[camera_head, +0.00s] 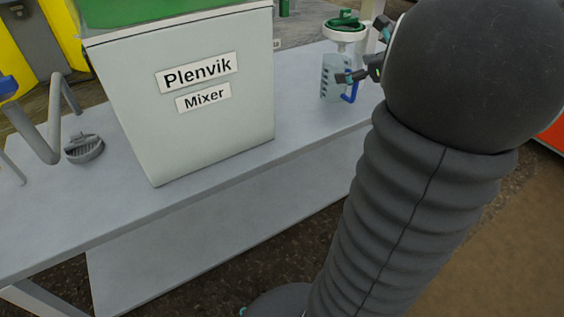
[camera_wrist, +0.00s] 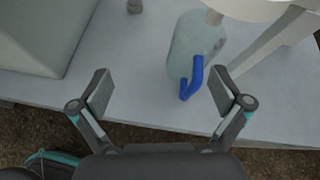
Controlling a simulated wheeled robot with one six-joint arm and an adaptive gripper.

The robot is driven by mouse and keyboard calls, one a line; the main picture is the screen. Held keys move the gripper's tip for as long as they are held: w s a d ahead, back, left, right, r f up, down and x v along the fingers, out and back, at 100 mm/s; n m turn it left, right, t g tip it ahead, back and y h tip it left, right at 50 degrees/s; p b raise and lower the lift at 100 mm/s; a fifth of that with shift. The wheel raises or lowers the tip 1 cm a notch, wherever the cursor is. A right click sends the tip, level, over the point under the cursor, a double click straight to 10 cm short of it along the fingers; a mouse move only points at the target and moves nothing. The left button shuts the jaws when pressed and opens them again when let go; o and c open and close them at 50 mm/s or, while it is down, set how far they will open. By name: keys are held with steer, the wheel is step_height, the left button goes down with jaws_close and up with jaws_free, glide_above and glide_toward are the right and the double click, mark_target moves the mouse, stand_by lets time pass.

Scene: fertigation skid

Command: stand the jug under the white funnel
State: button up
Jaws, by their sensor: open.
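The clear bluish jug (camera_head: 334,76) with a blue handle stands upright on the grey bench, directly below the white funnel (camera_head: 345,33) in the head view. In the wrist view the jug (camera_wrist: 194,48) is just beyond my fingers, and the white funnel (camera_wrist: 250,8) is at the top edge, with its spout over the jug's top. My gripper (camera_wrist: 162,92) is open and empty. The blue handle (camera_wrist: 190,80) points toward it and appears between the fingers, closer to the right one; no contact shows. In the head view my gripper (camera_head: 362,74) partly overlaps the jug.
The white Plenvik Mixer tank (camera_head: 205,120) stands on the bench (camera_head: 165,205) left of the jug. A white post (camera_wrist: 275,40) rises beside the funnel. A grey round fitting (camera_head: 84,149) lies at the left. The bench front between tank and jug is clear.

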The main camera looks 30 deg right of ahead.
steer(key=s+a+f+n+g+y, duration=0.1)
steer(key=s+a+n+g, duration=0.2)
steer(key=a+n, duration=0.7)
steer(key=s+a+f+n+g, duration=0.25)
steer(key=a+n, duration=0.25)
steer(key=a, duration=0.9)
steer(key=s+a+f+n+h, duration=0.1)
steer(key=s+a+n, duration=0.3)
steer(key=s+n, duration=0.2)
steer(key=s+a+f+n+g+h, duration=0.1)
steer(key=s+a+f+n+h, duration=0.1)
steer(key=s+a+n, duration=0.2)
steer(key=shift+s+n, duration=1.7)
steer(key=shift+n, duration=1.9)
steer(key=shift+a, duration=0.1)
